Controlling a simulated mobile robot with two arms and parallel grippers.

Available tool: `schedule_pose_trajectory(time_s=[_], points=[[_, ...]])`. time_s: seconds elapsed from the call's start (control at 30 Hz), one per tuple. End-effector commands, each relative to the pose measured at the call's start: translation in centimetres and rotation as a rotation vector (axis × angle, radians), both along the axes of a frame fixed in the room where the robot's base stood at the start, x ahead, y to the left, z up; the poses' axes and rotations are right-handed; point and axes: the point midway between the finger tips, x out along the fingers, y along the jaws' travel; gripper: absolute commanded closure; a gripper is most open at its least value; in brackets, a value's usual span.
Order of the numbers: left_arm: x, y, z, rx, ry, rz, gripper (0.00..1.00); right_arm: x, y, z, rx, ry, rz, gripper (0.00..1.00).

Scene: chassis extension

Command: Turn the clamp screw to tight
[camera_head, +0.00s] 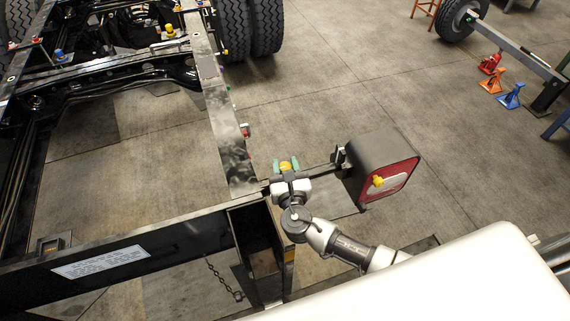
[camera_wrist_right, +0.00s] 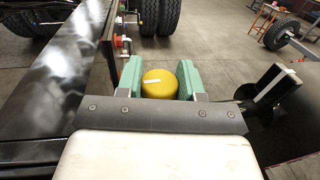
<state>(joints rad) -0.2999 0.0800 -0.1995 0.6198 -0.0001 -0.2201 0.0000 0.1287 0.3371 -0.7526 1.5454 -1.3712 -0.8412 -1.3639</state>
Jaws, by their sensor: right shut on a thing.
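A round yellow knob (camera_head: 286,166), which looks like the head of the clamp screw, shows between the green fingertips of my right gripper (camera_head: 287,165) beside the chassis rail. In the right wrist view the yellow knob (camera_wrist_right: 160,84) is large, with a short white mark on its top. The green fingers of my right gripper (camera_wrist_right: 159,80) stand on either side of it, shut on it. The screw's shaft and the clamp below are hidden. My left gripper is not in view.
The black chassis rail (camera_head: 228,125) runs on the left. Jack stands (camera_head: 510,97) and open floor lie at the right.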

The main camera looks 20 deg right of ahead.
Motion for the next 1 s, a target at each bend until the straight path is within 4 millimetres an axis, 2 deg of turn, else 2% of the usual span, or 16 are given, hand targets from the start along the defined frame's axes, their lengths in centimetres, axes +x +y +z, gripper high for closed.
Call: schedule_pose_trajectory(time_s=[0.5, 0.53, 0.67, 0.7, 1.0], points=[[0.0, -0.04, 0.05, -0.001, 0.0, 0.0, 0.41, 0.05, -0.03, 0.11, -0.002, -0.004, -0.024, 0.87], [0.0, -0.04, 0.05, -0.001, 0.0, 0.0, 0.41, 0.05, -0.04, 0.11, -0.002, -0.004, -0.024, 0.6], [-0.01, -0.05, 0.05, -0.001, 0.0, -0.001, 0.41, 0.05, -0.03, 0.1, -0.001, -0.003, -0.023, 0.4], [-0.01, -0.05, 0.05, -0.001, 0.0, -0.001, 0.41, 0.04, -0.03, 0.09, 0.0, -0.003, -0.023, 0.37], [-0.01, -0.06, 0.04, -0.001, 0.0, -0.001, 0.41, 0.02, -0.01, 0.31, 0.001, -0.002, -0.023, 0.37]])
